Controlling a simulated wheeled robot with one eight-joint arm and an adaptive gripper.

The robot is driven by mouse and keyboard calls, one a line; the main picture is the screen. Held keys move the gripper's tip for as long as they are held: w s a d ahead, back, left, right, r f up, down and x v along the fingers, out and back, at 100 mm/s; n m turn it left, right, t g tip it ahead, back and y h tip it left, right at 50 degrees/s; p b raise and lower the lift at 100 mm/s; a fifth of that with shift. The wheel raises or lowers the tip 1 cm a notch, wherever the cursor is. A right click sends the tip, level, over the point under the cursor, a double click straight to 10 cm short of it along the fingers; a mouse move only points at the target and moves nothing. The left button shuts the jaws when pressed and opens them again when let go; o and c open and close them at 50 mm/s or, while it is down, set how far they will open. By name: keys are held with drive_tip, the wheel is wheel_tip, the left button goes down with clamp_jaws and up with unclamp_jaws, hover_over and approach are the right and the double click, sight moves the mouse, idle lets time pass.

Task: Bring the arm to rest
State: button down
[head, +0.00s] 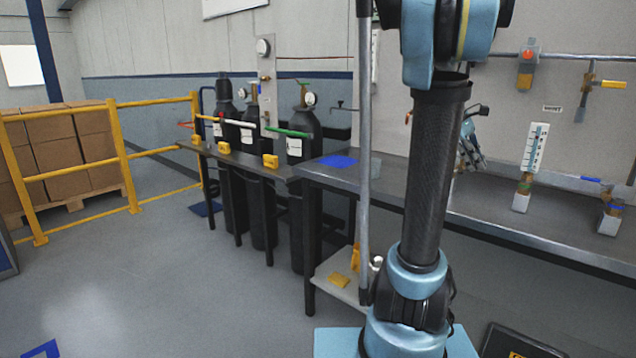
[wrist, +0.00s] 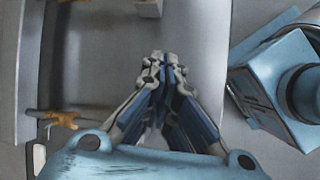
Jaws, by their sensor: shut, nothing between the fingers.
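My arm stands upright in the head view, in front of the metal workbench (head: 500,205). My gripper (wrist: 165,58) is shut and empty in the wrist view, its fingertips together over a grey surface. In the head view part of the gripper (head: 470,150) shows just right of the dark arm link, above the bench. The rest of the gripper is hidden behind that link there.
Gas cylinders (head: 303,140) stand at a rack left of the bench. A blue mat (head: 339,161) lies on the bench top. A gauge block (head: 535,150) stands to the right. A yellow railing (head: 122,155) guards stacked boxes (head: 85,140). The floor at left is mostly clear.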

drive_tip(key=s+a+f+m+t+y, duration=0.1)
drive_tip(key=s+a+f+m+y, duration=0.1)
drive_tip(key=s+a+f, duration=0.4)
drive_tip(key=s+a+f+m+t+y, duration=0.2)
drive_tip(key=s+a+f, duration=0.3)
drive_tip(key=a+f, duration=0.3)
drive_tip(key=s+a+f+m+t+y, duration=0.1)
drive_tip(key=s+a+f, duration=0.5)
drive_tip(key=a, duration=0.8)
wheel_tip(320, 180, down, 2)
drive_tip(key=m+y, duration=0.1)
drive_tip(key=m, duration=0.1)
drive_tip(key=shift+s+m+t, duration=0.3)
drive_tip(key=shift+m, duration=0.1)
drive_tip(key=shift+w+f, duration=0.2)
drive_tip(key=shift+w, duration=0.25)
